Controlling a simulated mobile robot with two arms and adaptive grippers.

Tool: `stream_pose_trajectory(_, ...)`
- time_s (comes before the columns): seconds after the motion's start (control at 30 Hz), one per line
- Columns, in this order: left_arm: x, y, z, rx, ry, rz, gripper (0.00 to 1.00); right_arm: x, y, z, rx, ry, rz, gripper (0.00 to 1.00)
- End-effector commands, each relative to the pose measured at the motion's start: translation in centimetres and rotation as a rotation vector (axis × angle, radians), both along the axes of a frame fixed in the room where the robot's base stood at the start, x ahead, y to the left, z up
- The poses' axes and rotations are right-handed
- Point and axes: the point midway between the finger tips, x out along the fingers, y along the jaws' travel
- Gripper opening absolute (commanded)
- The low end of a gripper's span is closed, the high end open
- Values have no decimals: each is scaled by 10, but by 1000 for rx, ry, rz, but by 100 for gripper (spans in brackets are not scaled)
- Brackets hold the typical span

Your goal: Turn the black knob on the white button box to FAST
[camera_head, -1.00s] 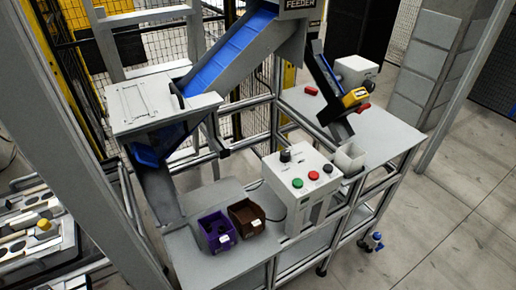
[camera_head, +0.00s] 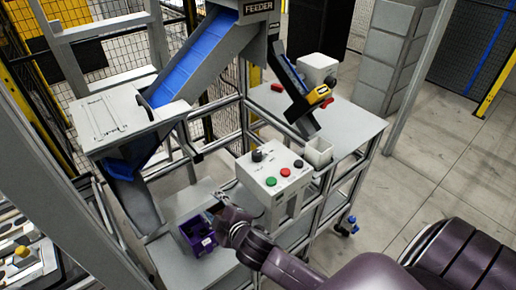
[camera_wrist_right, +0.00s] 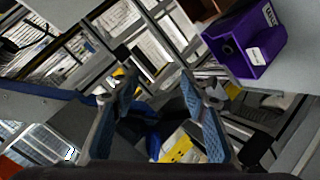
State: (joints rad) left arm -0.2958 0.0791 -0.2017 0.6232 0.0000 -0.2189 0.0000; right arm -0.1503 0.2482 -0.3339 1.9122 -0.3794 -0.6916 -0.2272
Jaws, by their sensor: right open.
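The white button box (camera_head: 262,192) stands on the bench in the middle of the head view. Its black knob (camera_head: 257,156) is upright at the left rear of the top; its pointer and the setting labels are too small to read. Green, red and black buttons line the front of the top. My right gripper (camera_head: 217,206) is in front and left of the box, over the small bins, apart from the knob. In the right wrist view my right gripper (camera_wrist_right: 158,105) has its two fingers spread with nothing between them. My left gripper is out of view.
A purple bin (camera_head: 190,240) sits left of my right gripper; it also shows in the wrist view (camera_wrist_right: 250,55). A brown bin (camera_wrist_right: 197,8) shows partly there. A white cup-like holder (camera_head: 318,153) stands right of the box. A blue chute (camera_head: 195,70) rises behind.

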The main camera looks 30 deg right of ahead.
Motion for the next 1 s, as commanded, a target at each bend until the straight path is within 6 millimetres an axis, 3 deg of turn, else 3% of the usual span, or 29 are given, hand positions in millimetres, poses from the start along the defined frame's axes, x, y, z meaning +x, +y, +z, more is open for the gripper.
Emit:
stream_pose_trajectory(0.03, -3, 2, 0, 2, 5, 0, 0, 25, 9, 29, -73, -102, 68, 41)
stream_pose_trajectory(0.1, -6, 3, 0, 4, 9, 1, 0, 51, 27, 65, -183, -239, 170, 41)
stream_pose_trajectory(0.17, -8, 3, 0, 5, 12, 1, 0, 70, 46, 99, -291, -366, 268, 41)
stream_pose_trajectory(0.3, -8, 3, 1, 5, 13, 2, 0, 96, 106, 172, -609, -689, 543, 41)
stream_pose_trajectory(0.4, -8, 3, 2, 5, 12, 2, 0, 95, 151, 203, -879, -914, 774, 41)
stream_pose_trajectory(0.53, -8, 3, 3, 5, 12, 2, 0, 83, 186, 203, -1241, -1141, 1100, 41)
stream_pose_trajectory(0.67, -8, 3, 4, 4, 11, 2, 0, 74, 175, 170, -1588, -1266, 1472, 41)
stream_pose_trajectory(0.77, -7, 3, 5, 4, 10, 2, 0, 77, 128, 140, -1820, -1261, 1795, 41)
stream_pose_trajectory(0.87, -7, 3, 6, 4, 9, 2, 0, 81, 54, 121, -1981, -1162, 2143, 41)
stream_pose_trajectory(0.9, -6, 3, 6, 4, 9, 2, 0, 82, 19, 118, 1899, 1032, -2147, 41)
stream_pose_trajectory(1.0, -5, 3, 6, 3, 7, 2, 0, 80, -64, 124, 1712, 758, -2175, 41)
